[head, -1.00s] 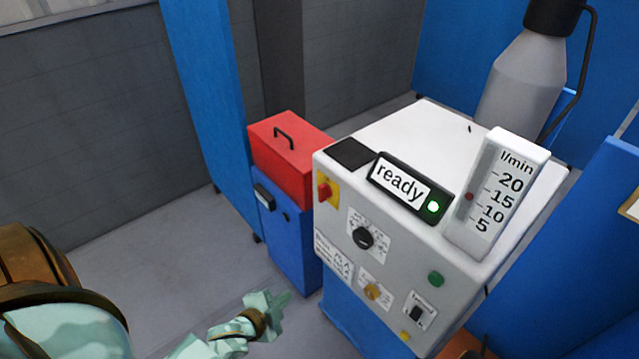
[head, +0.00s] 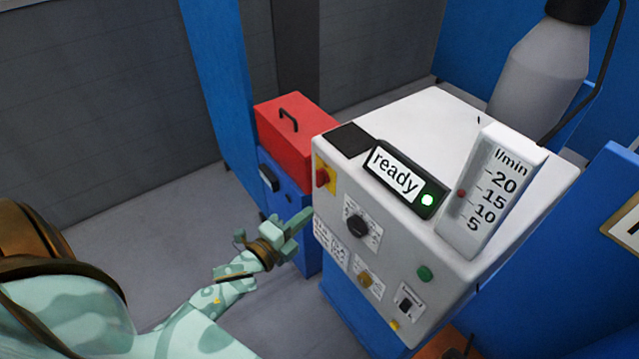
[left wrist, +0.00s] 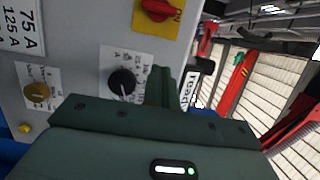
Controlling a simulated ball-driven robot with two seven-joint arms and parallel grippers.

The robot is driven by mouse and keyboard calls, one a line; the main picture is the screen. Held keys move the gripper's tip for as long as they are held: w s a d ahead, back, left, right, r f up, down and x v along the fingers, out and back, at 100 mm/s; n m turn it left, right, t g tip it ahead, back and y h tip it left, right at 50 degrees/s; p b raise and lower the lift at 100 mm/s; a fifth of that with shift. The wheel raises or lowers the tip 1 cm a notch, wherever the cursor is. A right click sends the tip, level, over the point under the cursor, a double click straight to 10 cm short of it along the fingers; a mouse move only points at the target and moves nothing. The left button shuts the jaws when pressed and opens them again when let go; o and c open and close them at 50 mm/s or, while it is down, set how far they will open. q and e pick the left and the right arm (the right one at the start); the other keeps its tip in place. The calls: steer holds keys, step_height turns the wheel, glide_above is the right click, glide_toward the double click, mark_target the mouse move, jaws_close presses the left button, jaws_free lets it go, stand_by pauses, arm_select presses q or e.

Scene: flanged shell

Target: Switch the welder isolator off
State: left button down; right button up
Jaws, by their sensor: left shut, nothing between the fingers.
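The welder (head: 440,120) is a white box with a sloped front panel. Its isolator, a red rotary knob on a yellow plate (head: 323,175), sits at the panel's upper left; it also shows at the top of the left wrist view (left wrist: 158,10). The display beside it reads "ready" and its green lamp (head: 428,200) is lit. My left gripper (head: 303,220) is shut and empty, just left of the panel and below the isolator, apart from the knob. In the left wrist view its fingers (left wrist: 161,85) stand near the black dial. My right gripper is out of view.
A black dial (head: 357,227), a yellow knob (head: 365,280), a green button (head: 424,273) and a small switch (head: 405,304) share the panel. A red toolbox (head: 292,125) on a blue cabinet (head: 284,190) stands behind left. A gas cylinder (head: 540,80) stands behind the welder.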

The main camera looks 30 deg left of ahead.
arm_select(q)
glide_toward(329, 174)
steer(key=w+d, duration=0.4)
steer(key=d, duration=0.1)
steer(key=shift+f+b, duration=0.2)
steer(key=shift+b, duration=0.2)
steer(key=a, duration=0.1)
steer(key=w+a, duration=0.1)
steer(key=shift+w+a, duration=0.35)
steer(key=shift+a, duration=0.05)
steer(key=shift+w+a, duration=0.15)
steer(key=shift+a, duration=0.3)
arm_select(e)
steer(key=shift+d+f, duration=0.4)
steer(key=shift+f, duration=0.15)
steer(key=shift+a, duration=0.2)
arm_select(q)
steer(key=shift+r+n, duration=0.2)
steer(key=shift+n, duration=0.1)
steer(key=shift+p, duration=0.4)
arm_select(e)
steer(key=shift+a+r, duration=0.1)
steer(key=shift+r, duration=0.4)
arm_select(q)
steer(key=shift+a+r+n+p, duration=0.1)
steer(key=shift+n+p, duration=0.3)
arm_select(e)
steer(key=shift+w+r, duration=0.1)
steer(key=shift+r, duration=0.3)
